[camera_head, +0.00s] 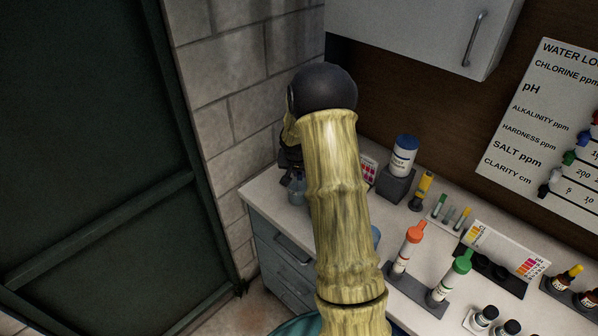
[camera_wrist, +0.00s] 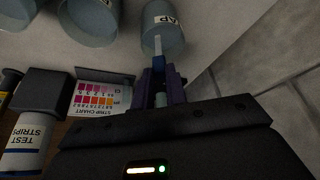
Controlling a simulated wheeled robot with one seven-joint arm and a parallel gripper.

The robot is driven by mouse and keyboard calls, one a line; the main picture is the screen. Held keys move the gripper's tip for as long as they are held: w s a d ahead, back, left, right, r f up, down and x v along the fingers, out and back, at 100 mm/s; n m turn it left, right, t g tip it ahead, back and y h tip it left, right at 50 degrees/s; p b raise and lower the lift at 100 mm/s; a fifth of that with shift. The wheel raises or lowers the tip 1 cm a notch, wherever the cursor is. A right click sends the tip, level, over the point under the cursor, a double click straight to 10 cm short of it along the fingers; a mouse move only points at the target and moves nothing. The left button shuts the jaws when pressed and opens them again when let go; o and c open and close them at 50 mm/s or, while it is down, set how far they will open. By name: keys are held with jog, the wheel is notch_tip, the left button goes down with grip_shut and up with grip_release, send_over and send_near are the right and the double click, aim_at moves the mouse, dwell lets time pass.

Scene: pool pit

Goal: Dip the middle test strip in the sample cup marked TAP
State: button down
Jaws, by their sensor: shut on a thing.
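My gripper (camera_wrist: 160,88) is shut on a test strip (camera_wrist: 158,46) with a pale end and a blue part near the fingers. The strip points away from the fingers, and its pale end overlaps the sample cup (camera_wrist: 174,41) whose label shows "AP". I cannot tell whether the tip is inside the cup or touching it. In the head view my arm hides most of the gripper, and a bluish cup (camera_head: 297,187) shows just below it, near the counter's left end.
Two more cups (camera_wrist: 91,22) stand beside the labelled one in the wrist view. A strip chart (camera_wrist: 104,94) and a test strips bottle (camera_wrist: 24,140) are near. A block wall (camera_wrist: 265,60) is close on the right. Orange-capped (camera_head: 407,250) and green-capped (camera_head: 449,278) bottles stand on the counter.

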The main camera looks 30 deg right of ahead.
jog(key=shift+w+a, duration=0.2)
jog(key=shift+a, duration=0.05)
jog(key=shift+f, duration=0.15)
dwell(0.3)
notch_tip(320, 180, down, 2)
jog(key=shift+f+b, duration=0.1)
jog(key=shift+b, duration=1.05)
dwell(0.7)
notch_tip(320, 180, up, 11)
jog(key=p, duration=0.7)
jog(key=shift+f, duration=0.2)
dwell(0.6)
jog(key=shift+f, duration=0.1)
dwell(0.6)
